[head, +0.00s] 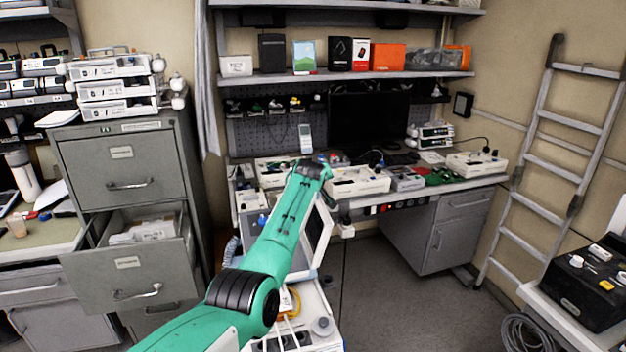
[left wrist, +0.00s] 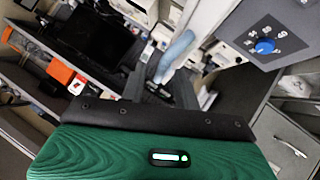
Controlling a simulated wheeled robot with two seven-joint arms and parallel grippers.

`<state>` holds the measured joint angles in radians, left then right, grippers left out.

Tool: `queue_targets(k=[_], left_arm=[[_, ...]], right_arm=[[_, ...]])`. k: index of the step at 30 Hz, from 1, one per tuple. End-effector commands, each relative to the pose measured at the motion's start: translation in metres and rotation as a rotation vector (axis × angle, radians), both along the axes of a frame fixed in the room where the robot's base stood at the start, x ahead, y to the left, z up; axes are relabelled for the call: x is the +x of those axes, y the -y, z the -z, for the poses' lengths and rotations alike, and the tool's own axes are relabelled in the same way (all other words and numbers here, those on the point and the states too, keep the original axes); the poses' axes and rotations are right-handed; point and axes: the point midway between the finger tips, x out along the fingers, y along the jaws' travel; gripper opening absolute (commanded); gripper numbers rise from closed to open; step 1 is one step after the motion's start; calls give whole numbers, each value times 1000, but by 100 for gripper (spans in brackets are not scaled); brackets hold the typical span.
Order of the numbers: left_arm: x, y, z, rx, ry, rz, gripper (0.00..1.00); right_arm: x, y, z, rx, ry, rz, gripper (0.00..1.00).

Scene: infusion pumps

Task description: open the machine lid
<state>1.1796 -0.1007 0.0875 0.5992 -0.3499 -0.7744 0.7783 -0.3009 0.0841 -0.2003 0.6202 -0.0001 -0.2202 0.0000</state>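A pale machine stands at the front of the bench, largely hidden behind my left arm. Its screen panel (head: 318,236) is tilted to the right of the arm, and its white lower body (head: 318,312) shows below. I cannot make out which part is the lid. The left wrist view shows a grey panel with a blue knob (left wrist: 265,46) close by at the upper right. A pale blue bar (left wrist: 175,54) stands near the centre. My left gripper (head: 312,170) reaches up over the machine; its fingers are too small to judge. My right gripper is out of view.
The bench behind carries several white pumps (head: 357,181) and a dark monitor (head: 369,118). A filing cabinet (head: 128,178) with an open drawer stands on the left. A ladder (head: 545,165) leans at the right. The floor (head: 420,300) right of the machine is clear.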

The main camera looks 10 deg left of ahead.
Motion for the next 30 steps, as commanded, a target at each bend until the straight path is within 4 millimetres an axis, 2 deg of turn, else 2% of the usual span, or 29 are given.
queue_targets(k=[14, 30], left_arm=[[-36, 6, -21, -2, 3, 1, 32], [-96, 16, -57, -2, 3, 1, 32]], right_arm=[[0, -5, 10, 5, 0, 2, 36], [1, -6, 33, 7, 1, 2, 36]])
